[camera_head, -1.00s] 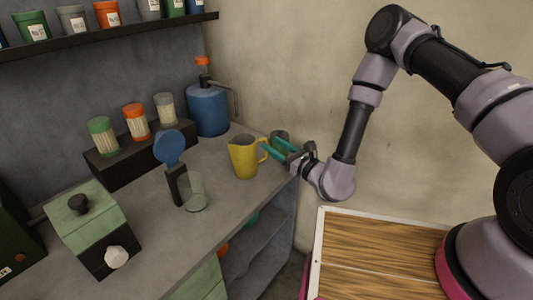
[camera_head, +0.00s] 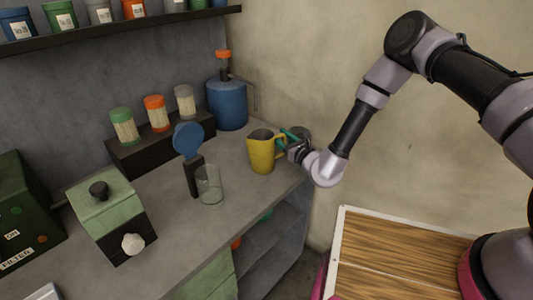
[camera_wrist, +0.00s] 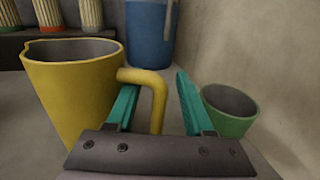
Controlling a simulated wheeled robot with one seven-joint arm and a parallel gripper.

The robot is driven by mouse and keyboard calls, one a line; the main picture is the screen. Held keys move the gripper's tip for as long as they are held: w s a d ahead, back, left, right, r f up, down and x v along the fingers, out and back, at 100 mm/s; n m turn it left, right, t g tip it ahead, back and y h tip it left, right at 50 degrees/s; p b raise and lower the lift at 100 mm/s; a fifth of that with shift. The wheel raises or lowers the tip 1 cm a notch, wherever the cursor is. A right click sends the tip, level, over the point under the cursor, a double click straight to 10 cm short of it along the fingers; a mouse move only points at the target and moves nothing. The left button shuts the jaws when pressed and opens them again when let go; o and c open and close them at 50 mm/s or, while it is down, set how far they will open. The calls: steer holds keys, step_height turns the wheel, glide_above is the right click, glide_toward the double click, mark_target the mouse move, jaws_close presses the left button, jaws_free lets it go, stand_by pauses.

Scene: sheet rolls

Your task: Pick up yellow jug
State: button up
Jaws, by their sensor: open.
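The yellow jug (camera_head: 262,152) stands upright on the grey counter near its right end, with its handle toward the right. It also shows in the wrist view (camera_wrist: 72,95), at the left, with the handle (camera_wrist: 157,100) reaching between my fingers. My gripper (camera_head: 287,138) is at the jug's handle side. In the wrist view my gripper (camera_wrist: 155,98) has its two teal fingers apart, one on each side of the handle's outer part. The left finger is close to the jug's wall; I cannot tell whether it touches.
A green cup (camera_wrist: 230,110) stands just right of my right finger. A blue dispenser (camera_head: 228,105) stands behind the jug. A glass (camera_head: 209,186) and a blue-topped dark stand (camera_head: 190,150) are to the left. The wall is close on the right.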

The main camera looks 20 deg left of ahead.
steer(key=shift+w+a, duration=0.15)
steer(key=shift+a, duration=0.05)
jaws_close()
stand_by(1.3)
